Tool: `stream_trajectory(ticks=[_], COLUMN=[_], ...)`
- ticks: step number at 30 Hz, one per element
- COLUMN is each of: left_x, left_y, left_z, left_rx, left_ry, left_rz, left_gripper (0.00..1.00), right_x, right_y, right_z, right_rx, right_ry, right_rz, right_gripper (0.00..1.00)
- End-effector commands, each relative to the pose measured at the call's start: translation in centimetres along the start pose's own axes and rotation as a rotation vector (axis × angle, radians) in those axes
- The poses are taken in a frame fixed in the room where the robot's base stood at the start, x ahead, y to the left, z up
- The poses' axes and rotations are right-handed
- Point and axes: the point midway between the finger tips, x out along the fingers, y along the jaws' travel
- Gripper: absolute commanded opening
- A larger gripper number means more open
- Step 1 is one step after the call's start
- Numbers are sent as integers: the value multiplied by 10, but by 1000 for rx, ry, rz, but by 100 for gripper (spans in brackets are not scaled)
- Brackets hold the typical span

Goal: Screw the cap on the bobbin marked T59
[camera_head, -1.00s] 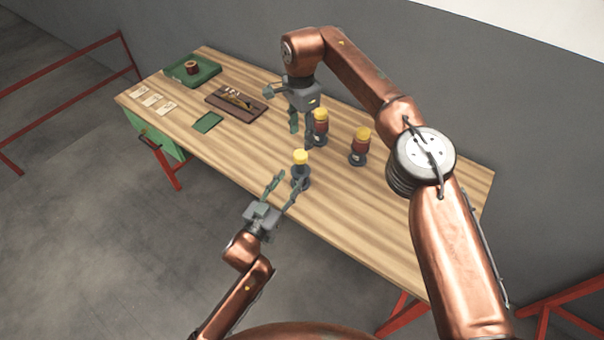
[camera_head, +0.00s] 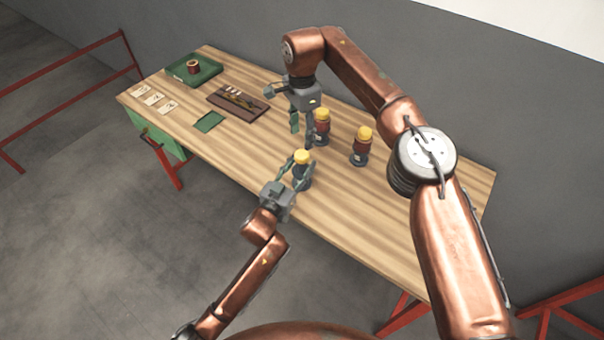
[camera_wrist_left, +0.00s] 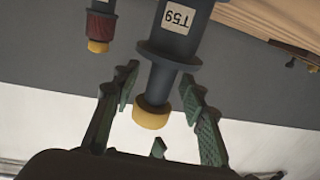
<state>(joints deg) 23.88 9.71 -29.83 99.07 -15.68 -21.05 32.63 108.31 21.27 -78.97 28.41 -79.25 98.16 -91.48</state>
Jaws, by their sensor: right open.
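The bobbin marked T59 (camera_wrist_left: 180,45) is dark grey and shows its white label in the left wrist view, where it appears upside down. A yellow cap (camera_head: 302,157) sits at its top end, also visible in the left wrist view (camera_wrist_left: 151,117); how tightly it sits cannot be told. My left gripper (camera_wrist_left: 158,85) is open, its green fingers on either side of the cap with gaps visible. In the head view the left gripper (camera_head: 295,172) is at the bobbin near the table's front edge. My right gripper (camera_head: 301,130) is open, fingers pointing down behind T59.
Two red-wound bobbins with yellow caps stand close by, one (camera_head: 321,128) beside the right gripper, another (camera_head: 361,148) further right. A brown tray (camera_head: 222,106), a green mat (camera_head: 209,122), paper cards (camera_head: 153,99) and a green tray (camera_head: 208,73) lie left. The right table half (camera_head: 430,190) is clear.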

Motion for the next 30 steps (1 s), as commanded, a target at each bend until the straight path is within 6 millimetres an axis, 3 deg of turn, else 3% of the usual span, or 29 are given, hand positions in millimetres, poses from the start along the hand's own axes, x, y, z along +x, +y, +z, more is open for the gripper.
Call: stream_trajectory(ticks=[4, 21, 30], left_x=[0, 0, 0], left_y=[0, 0, 0], left_z=[0, 0, 0], left_rx=[0, 0, 0], left_ry=[0, -1, -1], left_rz=[0, 0, 0], left_gripper=[39, 0, 0], right_x=[0, 0, 0], right_y=[0, 0, 0], right_z=[0, 0, 0], right_rx=[0, 0, 0], right_ry=[0, 0, 0], right_rz=[0, 0, 0], right_gripper=[47, 47, 47])
